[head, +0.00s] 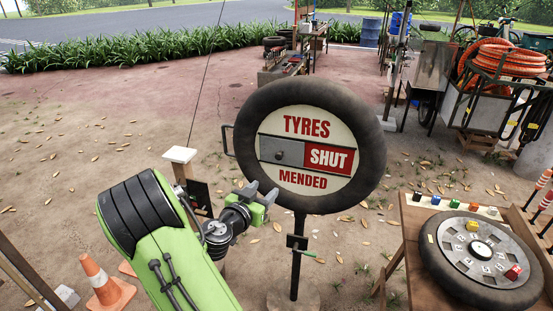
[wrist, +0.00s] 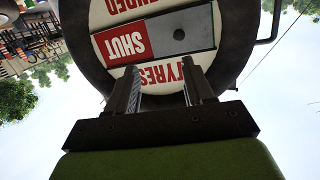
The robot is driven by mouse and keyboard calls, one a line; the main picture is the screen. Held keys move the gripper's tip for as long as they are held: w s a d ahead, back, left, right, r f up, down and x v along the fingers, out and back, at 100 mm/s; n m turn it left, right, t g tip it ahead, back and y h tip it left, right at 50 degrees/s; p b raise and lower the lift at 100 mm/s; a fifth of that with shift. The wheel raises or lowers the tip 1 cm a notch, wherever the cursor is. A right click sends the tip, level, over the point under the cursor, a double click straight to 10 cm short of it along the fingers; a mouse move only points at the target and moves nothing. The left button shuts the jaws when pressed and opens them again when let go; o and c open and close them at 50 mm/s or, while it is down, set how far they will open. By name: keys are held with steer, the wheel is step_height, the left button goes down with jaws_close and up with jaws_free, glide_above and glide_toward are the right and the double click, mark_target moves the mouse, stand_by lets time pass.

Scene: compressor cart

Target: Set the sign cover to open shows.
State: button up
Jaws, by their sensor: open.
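The round sign (head: 304,195) is a tyre-rimmed disc on a post, reading TYRES, SHUT and MENDED. Its grey sliding cover (head: 290,146) lies over the left part of the middle slot, with a small dark knob (head: 278,155) on it. The red SHUT panel (head: 329,158) shows at the right. My gripper (head: 262,192) is open and empty, in front of the sign's lower left in the head view. The wrist view shows the sign upside down, with the cover (wrist: 200,28), knob (wrist: 179,34) and SHUT panel (wrist: 124,43) beyond my spread fingers (wrist: 162,80).
A bracket handle (head: 227,140) sticks out at the sign's left rim. A wooden table (head: 407,240) with a tyre wheel (head: 440,262) stands at right. Orange cones (head: 105,285) stand at lower left. An orange hose (head: 500,58) hangs behind.

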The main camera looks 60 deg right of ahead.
steer(key=w+d+n+t+h, duration=0.1)
steer(key=d+n+t, duration=0.1)
steer(key=p, duration=0.7)
glide_toward(278, 157)
steer(key=shift+h, duration=0.3)
steer(key=d, duration=0.6)
steer(key=w+d, duration=0.1)
steer(key=d, duration=0.2)
steer(key=shift+w+d+f, duration=0.1)
steer(key=shift+d+f, duration=0.05)
steer(key=shift+f, duration=0.1)
steer(key=shift+c, duration=0.4)
jaws_close()
